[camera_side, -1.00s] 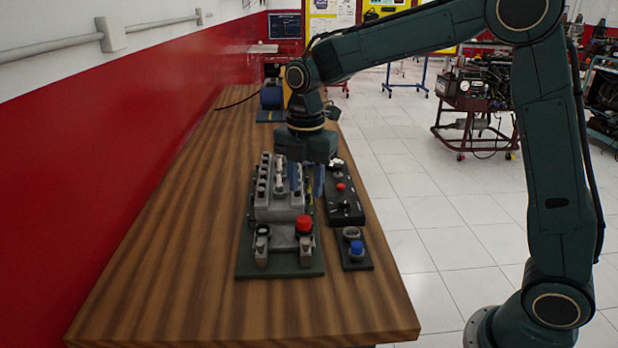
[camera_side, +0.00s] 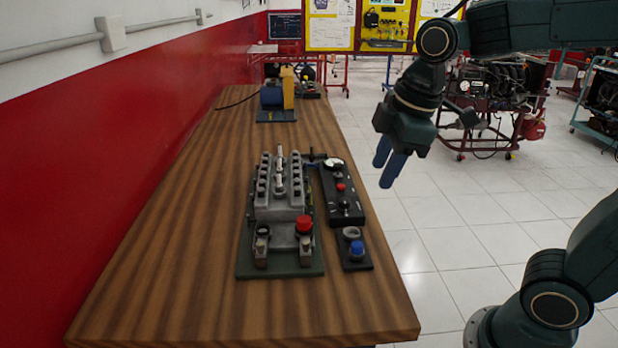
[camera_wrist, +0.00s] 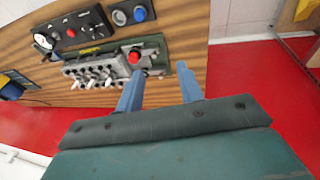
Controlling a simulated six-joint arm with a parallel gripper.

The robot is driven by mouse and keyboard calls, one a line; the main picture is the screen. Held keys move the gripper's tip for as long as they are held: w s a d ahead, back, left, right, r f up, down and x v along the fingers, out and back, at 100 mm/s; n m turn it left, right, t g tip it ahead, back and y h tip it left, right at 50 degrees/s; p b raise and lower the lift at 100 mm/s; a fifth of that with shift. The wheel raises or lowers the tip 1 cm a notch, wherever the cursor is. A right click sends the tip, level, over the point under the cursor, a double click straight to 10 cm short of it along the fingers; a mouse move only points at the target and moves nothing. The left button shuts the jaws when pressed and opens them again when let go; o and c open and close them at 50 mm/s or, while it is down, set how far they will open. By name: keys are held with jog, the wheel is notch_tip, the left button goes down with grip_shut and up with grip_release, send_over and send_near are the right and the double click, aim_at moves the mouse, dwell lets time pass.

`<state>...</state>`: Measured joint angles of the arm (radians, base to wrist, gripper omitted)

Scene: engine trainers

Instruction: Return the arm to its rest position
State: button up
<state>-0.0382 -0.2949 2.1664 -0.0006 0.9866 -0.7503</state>
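My gripper (camera_side: 389,168) hangs in the air to the right of the table in the side view, its two blue fingers pointing down. In the wrist view my gripper (camera_wrist: 158,90) shows its fingers spread with an empty gap between them. The engine trainer (camera_side: 280,205), a grey block on a dark green plate with a red cap (camera_side: 304,224), stands on the wooden table (camera_side: 180,240). The trainer also shows in the wrist view (camera_wrist: 105,70), beyond the fingers. Nothing touches my gripper.
A black control panel (camera_side: 341,192) and a small base with a blue button (camera_side: 357,248) lie right of the trainer. A blue and yellow unit (camera_side: 272,97) stands at the table's far end. A red wall (camera_side: 90,150) borders the left; tiled floor is open at right.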

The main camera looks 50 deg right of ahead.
jog(key=s+d+f+m+t, duration=0.1)
jog(key=s+m+t, duration=0.1)
jog(key=s+m, duration=0.7)
jog(key=shift+s+f, duration=0.4)
jog(key=shift+s, duration=0.4)
